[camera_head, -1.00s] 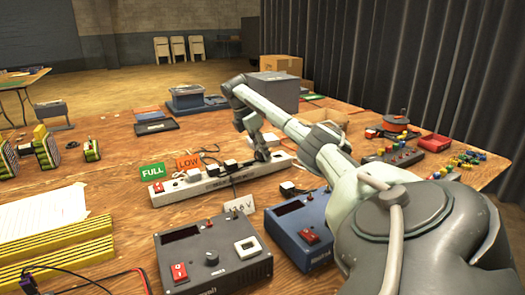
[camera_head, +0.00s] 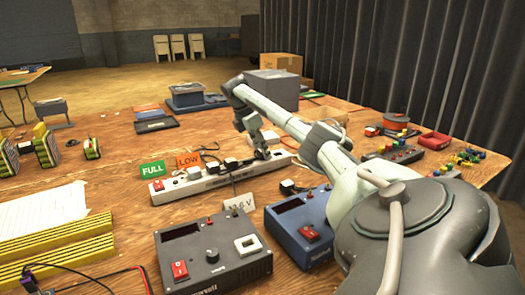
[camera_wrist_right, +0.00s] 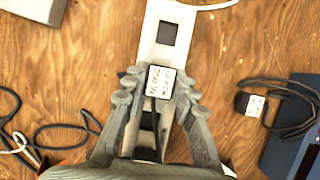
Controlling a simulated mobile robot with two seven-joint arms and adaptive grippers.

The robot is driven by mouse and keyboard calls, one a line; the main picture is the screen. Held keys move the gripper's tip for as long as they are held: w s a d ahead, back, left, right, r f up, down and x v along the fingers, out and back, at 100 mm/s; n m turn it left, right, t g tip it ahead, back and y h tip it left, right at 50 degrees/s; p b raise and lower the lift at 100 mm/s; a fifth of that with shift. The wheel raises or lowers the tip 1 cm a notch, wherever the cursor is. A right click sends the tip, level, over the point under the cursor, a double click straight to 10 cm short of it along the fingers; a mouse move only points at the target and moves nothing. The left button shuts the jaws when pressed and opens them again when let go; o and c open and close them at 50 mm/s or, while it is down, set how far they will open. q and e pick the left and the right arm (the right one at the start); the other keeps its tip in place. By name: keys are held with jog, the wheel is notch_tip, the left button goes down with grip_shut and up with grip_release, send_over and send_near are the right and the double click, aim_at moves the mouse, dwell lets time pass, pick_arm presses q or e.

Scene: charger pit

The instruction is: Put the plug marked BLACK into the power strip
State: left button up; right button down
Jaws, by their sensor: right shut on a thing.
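The white power strip (camera_head: 228,176) lies across the middle of the table with several dark plugs along it. My right gripper (camera_head: 262,154) is at the strip's far right end. In the right wrist view my right gripper (camera_wrist_right: 159,84) is shut on a dark plug with a white label (camera_wrist_right: 160,82); the label's print is too blurred to read surely. The plug is over the strip (camera_wrist_right: 150,50), and a dark square socket (camera_wrist_right: 167,33) shows beyond it. I cannot tell whether the plug is seated or just above. My left gripper is not in view.
Another labelled plug (camera_wrist_right: 250,104) with a black cable lies right of the strip in the wrist view. A blue power unit (camera_head: 300,225) and a dark one (camera_head: 212,254) stand in front. FULL (camera_head: 153,169) and LOW (camera_head: 188,160) signs stand by the strip.

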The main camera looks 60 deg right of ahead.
jog(key=shift+f, duration=0.1)
jog(key=c, duration=1.1)
grip_release()
jog(key=shift+c, duration=0.2)
jog(key=o, duration=0.3)
jog(key=shift+r, duration=3.8)
